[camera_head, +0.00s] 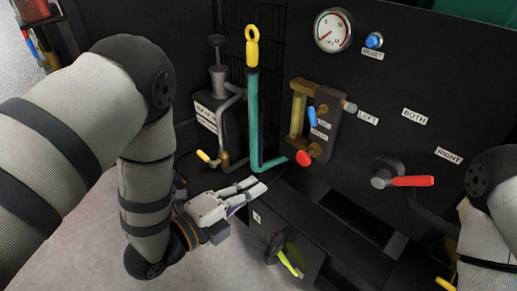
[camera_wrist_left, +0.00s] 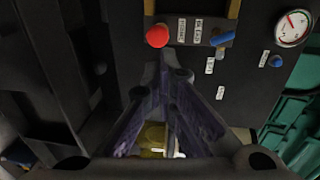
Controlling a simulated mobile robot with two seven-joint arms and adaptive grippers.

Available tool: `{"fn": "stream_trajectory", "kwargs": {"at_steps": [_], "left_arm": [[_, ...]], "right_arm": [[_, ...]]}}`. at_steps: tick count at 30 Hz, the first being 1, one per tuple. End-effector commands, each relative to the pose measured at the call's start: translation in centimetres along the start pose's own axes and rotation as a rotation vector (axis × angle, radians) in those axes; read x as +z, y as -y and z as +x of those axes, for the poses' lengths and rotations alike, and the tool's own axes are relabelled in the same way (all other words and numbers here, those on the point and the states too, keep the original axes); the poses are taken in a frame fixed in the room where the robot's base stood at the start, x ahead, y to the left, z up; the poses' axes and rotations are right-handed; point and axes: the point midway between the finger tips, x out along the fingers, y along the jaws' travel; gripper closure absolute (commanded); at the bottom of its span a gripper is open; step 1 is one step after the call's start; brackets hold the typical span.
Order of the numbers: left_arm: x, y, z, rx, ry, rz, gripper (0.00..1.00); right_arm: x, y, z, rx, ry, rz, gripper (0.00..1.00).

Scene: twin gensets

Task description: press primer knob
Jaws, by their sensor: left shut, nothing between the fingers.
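My left gripper (camera_head: 257,186) is shut and empty, low in the middle of the head view. In the left wrist view its fingertips (camera_wrist_left: 165,62) meet just below a round red knob (camera_wrist_left: 157,36), with a gap in the picture. That red knob (camera_head: 304,158) shows in the head view at the bottom of a brass-and-glass gauge block, up and right of the fingertips. A dark plunger knob (camera_head: 216,40) tops a grey pump body left of the green pipe. I cannot read which knob is labelled primer. My right gripper is out of view.
A green pipe (camera_head: 254,120) with a yellow ring handle (camera_head: 252,45) stands behind the gripper. A blue lever (camera_head: 312,117) is on the gauge block. A red-handled valve (camera_head: 410,181), a blue reset button (camera_head: 374,40) and a dial (camera_head: 333,30) are on the black panel.

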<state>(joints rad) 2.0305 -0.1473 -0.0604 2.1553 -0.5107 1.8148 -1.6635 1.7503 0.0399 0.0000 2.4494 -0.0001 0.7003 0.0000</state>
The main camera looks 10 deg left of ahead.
Motion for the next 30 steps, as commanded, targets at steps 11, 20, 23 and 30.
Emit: {"fn": "stream_trajectory", "kwargs": {"at_steps": [11, 20, 23, 30], "left_arm": [[-0.6, -0.1, 0.0, 0.008, -0.010, 0.004, 1.00], [-0.7, -0.2, 4.3, 0.006, -0.011, 0.003, 1.00], [-0.7, -0.3, 6.5, 0.006, -0.011, 0.003, 1.00], [-0.7, -0.4, 11.4, 0.008, -0.009, 0.003, 1.00]], "right_arm": [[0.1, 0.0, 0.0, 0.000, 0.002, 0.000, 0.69], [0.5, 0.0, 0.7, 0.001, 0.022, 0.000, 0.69], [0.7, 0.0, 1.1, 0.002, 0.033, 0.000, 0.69], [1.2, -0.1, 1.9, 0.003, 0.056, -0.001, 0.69]]}}
